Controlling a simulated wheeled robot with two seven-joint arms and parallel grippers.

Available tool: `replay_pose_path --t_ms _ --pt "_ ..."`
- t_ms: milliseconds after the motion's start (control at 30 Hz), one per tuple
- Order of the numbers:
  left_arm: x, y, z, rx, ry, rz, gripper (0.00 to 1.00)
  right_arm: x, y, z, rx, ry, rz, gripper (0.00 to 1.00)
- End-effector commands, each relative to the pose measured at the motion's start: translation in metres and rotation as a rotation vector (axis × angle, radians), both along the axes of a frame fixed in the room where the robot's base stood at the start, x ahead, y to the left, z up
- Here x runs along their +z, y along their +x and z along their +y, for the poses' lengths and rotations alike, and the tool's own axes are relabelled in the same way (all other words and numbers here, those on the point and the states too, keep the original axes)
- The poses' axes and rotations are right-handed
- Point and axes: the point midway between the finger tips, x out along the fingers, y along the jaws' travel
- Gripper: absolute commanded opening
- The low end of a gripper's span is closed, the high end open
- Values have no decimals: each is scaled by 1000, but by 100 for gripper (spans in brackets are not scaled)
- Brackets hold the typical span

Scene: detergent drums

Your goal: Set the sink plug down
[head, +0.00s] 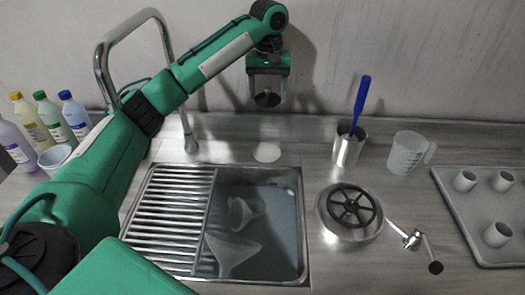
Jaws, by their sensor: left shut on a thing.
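My left gripper (268,84) hangs pointing down at the upper middle, in front of the back wall. It is shut on the sink plug (267,99), a small dark round disc held between the fingers. The plug is above the counter, apart from any surface. Below it in the picture, a pale round disc (266,152) lies on the counter behind the sink (303,240). My right gripper is not in view.
A slatted rack (175,215) covers the sink's left half; two funnels (232,253) lie in its right half. The tall tap (103,65) arches at left. A metal cup (347,150) with a blue-handled tool, a measuring jug (406,153) and a spoked round device (349,212) stand right.

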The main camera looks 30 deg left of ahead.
Motion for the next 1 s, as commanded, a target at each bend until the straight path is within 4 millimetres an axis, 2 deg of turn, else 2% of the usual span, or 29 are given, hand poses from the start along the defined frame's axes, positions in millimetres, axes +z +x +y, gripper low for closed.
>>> replay_pose_path --t_ms 67,167,500,600,1000 --pt "-4 1 1 4 0 1 42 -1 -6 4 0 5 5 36" --pt "-22 1 2 5 2 4 42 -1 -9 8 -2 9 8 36" --pt "-112 0 2 4 3 4 42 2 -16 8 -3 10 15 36" --pt "-133 0 2 4 2 2 42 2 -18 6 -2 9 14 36" --pt "-174 0 1 3 2 3 42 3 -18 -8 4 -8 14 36"
